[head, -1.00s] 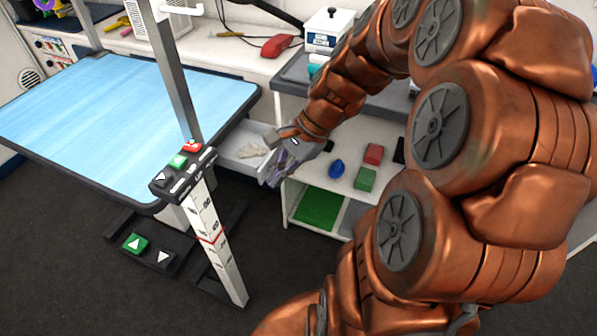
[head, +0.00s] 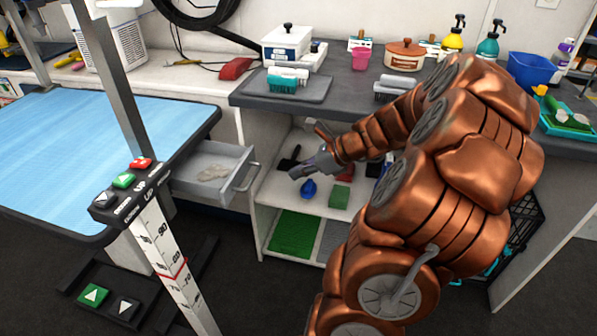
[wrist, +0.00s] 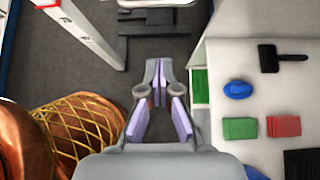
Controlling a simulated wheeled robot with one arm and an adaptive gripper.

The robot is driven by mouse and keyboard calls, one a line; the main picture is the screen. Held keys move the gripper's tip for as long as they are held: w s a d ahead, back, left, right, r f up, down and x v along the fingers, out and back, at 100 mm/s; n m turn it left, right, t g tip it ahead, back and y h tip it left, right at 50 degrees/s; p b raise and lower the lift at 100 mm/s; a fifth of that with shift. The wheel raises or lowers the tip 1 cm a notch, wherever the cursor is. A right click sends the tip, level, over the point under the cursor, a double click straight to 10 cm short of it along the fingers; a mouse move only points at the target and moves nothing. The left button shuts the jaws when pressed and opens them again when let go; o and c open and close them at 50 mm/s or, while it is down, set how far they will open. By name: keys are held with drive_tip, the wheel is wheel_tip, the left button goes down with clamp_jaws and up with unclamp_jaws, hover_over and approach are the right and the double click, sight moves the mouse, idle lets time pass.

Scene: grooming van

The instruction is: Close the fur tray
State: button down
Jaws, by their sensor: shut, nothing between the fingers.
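My gripper (head: 297,173) is to the right of the handle, in front of the open shelf, apart from the tray. In the wrist view my gripper (wrist: 158,82) has purple finger pads, is shut and holds nothing. The tray does not show clearly in the wrist view.
The white shelf unit (head: 262,222) stands right of the tray. It holds a blue brush (head: 308,190), a green block (head: 339,197) and a red block (head: 344,172). A control post (head: 165,250) stands in front of the blue table (head: 70,150). Dark floor is free below the tray.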

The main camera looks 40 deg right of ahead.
drive_tip(key=w+a+f+b, duration=0.1)
drive_tip(key=w+a+f, duration=0.2)
drive_tip(key=w, duration=0.4)
drive_tip(key=shift+w+a+f+b, duration=0.3)
drive_tip(key=shift+w+a, duration=0.05)
drive_tip(key=shift+a, duration=0.55)
